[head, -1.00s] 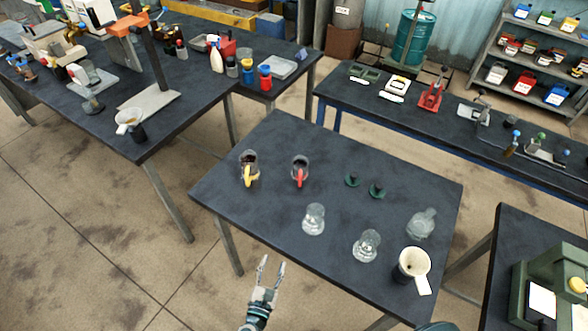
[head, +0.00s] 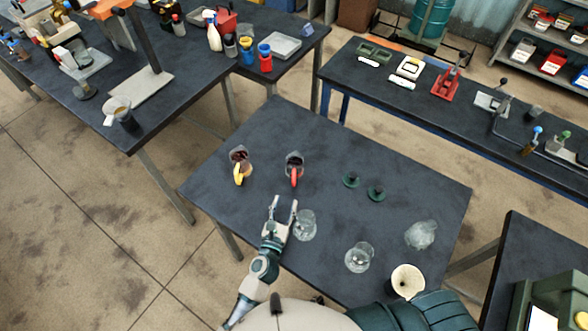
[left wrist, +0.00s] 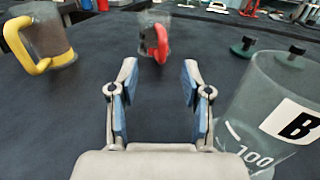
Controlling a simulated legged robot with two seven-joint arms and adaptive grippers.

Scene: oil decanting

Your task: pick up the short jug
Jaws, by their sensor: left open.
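Two jugs stand upright on the dark table: one with a yellow handle (head: 239,165) and one with a red handle (head: 294,165). I cannot tell for sure which is the shorter. In the left wrist view the yellow-handled jug (left wrist: 48,42) is at upper left, with dark contents, and the red-handled jug (left wrist: 154,38) is straight ahead beyond the fingertips, blurred. My left gripper (head: 284,207) is open and empty, nearer to me than both jugs; its open fingers also show in the left wrist view (left wrist: 159,82). My right gripper is out of view.
A glass beaker (head: 304,226) stands close on the right of my left gripper; its "B" label shows in the left wrist view (left wrist: 298,120). Another beaker (head: 359,258), a flask (head: 421,235), a cream funnel (head: 407,279) and two green stoppers (head: 351,180) are further right.

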